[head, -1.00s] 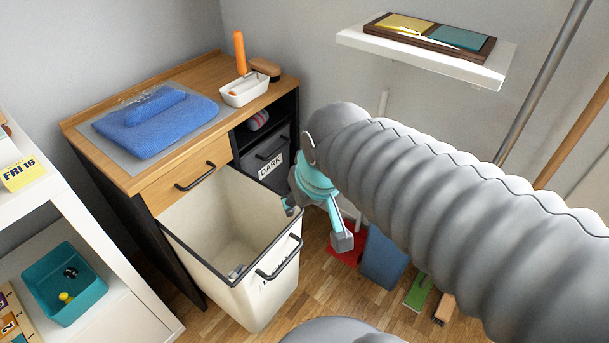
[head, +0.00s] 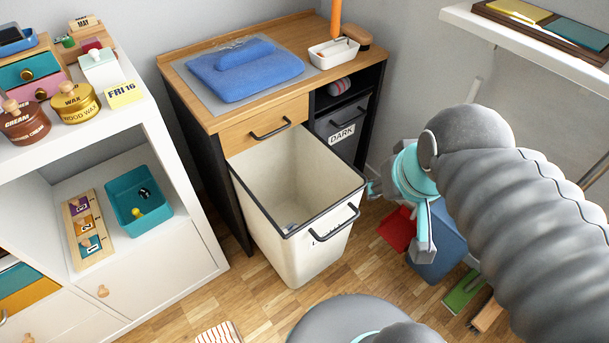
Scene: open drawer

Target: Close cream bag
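The cream bag (head: 300,245) is a tall, open-topped cream bin with a dark rim. It stands pulled out in front of the wooden cabinet, below its drawer front. A small greyish item lies at the bottom inside. My gripper (head: 398,222), with teal and grey fingers, is just right of the bag's right corner. Its fingers are spread, with nothing visible between them. One fingertip is close to the rim; I cannot tell whether it touches.
A dark bin labelled DARK (head: 340,130) sits inside the cabinet (head: 212,121). A blue folded cloth (head: 245,72) lies on top. A white shelf unit (head: 190,255) stands left. Red, blue and green things are on the floor beyond my gripper. Some wooden floor before the bag is clear.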

